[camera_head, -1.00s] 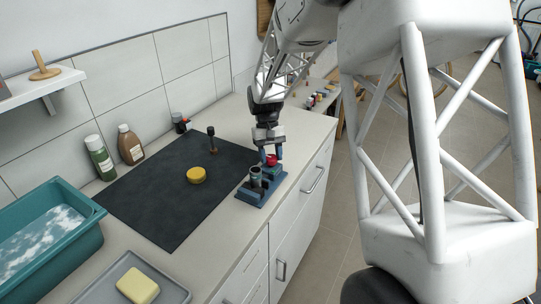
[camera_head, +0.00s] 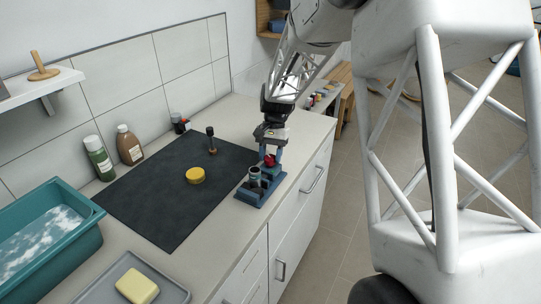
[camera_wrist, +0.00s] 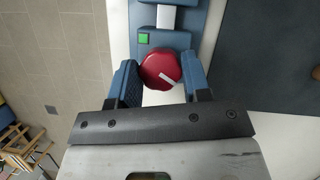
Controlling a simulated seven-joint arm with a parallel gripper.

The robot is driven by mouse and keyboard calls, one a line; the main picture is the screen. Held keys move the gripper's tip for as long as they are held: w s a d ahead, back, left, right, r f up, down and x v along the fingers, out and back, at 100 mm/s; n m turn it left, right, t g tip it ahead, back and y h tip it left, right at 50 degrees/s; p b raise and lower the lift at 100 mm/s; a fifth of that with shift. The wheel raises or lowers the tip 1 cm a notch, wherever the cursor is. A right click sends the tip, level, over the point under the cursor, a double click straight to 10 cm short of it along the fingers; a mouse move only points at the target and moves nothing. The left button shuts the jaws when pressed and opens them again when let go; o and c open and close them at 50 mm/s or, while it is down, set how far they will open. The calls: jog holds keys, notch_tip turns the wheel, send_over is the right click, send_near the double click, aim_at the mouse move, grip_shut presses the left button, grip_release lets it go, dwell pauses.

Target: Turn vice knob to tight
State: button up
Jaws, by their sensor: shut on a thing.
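The blue vice (camera_head: 250,195) stands on the counter near its front edge. Its red knob (camera_head: 269,160) shows between my gripper's fingers. In the wrist view the knob (camera_wrist: 157,65) is round and red, with a white pointer mark aimed toward the lower right. My gripper also shows above the vice in the head view (camera_head: 270,155).
A dark mat (camera_head: 165,200) with a yellow disc (camera_head: 195,175) and a dark upright tool (camera_head: 211,140) lies left of the vice. Two bottles (camera_head: 99,158) (camera_head: 130,146) stand by the wall. A teal basin (camera_head: 85,245) and a tray with yellow soap (camera_head: 137,286) are nearer.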

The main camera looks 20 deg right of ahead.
jog(key=o, duration=0.9)
jog(key=v, duration=0.7)
jog(key=shift+w+r, duration=0.15)
jog(key=shift+r, duration=0.15)
jog(key=shift+d, duration=0.15)
jog(key=shift+r, duration=0.1)
